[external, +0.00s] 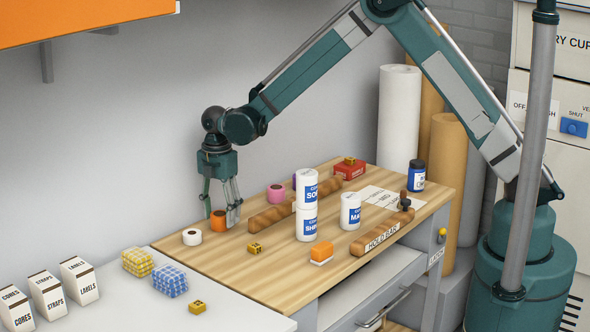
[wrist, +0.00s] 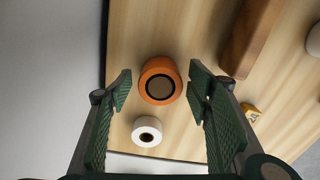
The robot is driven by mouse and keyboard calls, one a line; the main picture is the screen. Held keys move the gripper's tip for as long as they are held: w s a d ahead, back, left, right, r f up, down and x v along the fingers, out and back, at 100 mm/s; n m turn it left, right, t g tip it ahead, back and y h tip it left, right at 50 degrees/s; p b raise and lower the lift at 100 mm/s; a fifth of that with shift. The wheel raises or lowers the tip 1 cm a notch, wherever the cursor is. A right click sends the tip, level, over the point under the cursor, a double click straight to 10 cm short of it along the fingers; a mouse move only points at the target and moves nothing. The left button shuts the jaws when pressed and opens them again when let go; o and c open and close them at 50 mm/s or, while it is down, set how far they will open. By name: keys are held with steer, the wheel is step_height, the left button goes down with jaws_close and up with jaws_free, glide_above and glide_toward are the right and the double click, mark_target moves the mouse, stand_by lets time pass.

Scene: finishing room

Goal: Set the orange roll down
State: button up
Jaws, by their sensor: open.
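The orange roll (external: 218,221) stands on the wooden table near its far left part, between a white roll and a brown wooden bar. In the wrist view the orange roll (wrist: 160,80) shows its round end with a dark core, between the tips of my two fingers. My gripper (external: 222,212) points down over the roll, and its fingers are spread. The roll appears to rest on the tabletop.
A white roll (external: 192,237) sits close by on the left; it also shows in the wrist view (wrist: 146,131). A wooden bar (external: 268,216) and a pink roll (external: 276,193) lie to the right. White canisters (external: 307,222) stand mid-table. Bare wood (external: 215,262) lies in front.

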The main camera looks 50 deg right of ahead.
mark_target(222, 213)
step_height(222, 213, up, 11)
steer(key=p, duration=0.1)
steer(key=shift+r, duration=0.2)
stand_by(0.8)
steer(key=shift+r, duration=0.1)
steer(key=s+d+r+m+t, duration=0.2)
steer(key=s+d+r+m, duration=0.3)
steer(key=s+d+r, duration=0.4)
steer(key=s+d+r+m+t, duration=0.1)
steer(key=s+d+r+m, duration=0.5)
steer(key=s+r, duration=0.6)
steer(key=s+d+f+m+t, duration=0.1)
steer(key=s+d+m, duration=0.3)
steer(key=s, duration=0.8)
steer(key=s+d+f+m+t, duration=0.1)
steer(key=s+d+m+t, duration=0.2)
steer(key=s, duration=0.9)
steer(key=d+m, duration=0.2)
steer(key=d, duration=0.2)
steer(key=shift+s, duration=0.15)
